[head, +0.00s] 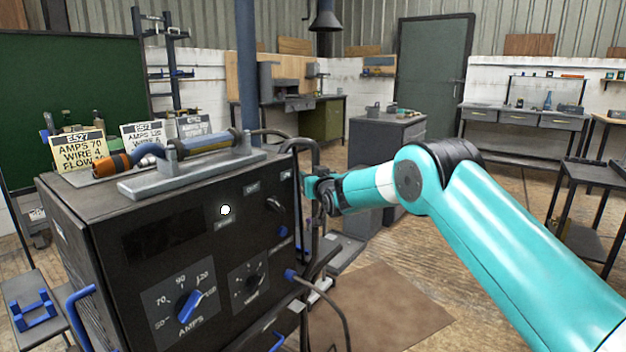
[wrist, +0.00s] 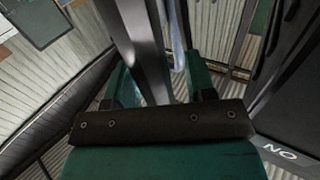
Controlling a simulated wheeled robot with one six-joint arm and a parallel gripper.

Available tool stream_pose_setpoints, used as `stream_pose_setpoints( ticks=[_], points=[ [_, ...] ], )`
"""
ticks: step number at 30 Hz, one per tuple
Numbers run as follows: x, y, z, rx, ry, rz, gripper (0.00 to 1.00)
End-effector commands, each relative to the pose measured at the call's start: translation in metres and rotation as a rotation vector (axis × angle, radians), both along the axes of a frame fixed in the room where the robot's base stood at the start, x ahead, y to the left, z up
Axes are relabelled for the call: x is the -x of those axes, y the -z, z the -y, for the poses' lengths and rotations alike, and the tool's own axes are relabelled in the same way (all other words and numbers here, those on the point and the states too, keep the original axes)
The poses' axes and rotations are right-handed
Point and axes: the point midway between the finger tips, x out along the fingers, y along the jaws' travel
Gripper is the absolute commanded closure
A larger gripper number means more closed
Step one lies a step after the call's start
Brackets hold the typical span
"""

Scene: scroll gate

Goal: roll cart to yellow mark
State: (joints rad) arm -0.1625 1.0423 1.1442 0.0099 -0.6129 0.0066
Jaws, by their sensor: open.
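A black welding machine (head: 200,230) with an amps dial (head: 190,303) stands at the left in the head view. It appears to be the cart's load; I cannot see wheels. A dark curved bar or hose (head: 314,150) rises at its right side. My gripper (head: 320,188) is beside this, at the machine's right edge. In the wrist view my gripper (wrist: 160,75) is open, its green fingers apart. A grey bar (wrist: 143,45) appears between the fingers; I cannot tell whether they touch it. I see no yellow mark in either view.
A torch on a grey rest (head: 190,172) and cards (head: 78,150) are on the machine's top. A brown mat (head: 385,305) lies on the floor to its right. A grey cabinet (head: 385,150) stands behind, and a dark stand (head: 590,210) is at the right.

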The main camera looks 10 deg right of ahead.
Motion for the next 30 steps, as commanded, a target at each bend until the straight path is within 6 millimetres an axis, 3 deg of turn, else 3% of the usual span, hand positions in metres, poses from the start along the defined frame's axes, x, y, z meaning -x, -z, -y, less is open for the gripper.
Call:
stream_pose_setpoints(
  ticks=[8,30],
  points=[
    [0.017,-0.001,0.003,0.001,0.001,0.001,0.49],
    [0.155,0.0,0.023,0.0,-0.001,-0.002,0.49]
  ],
)
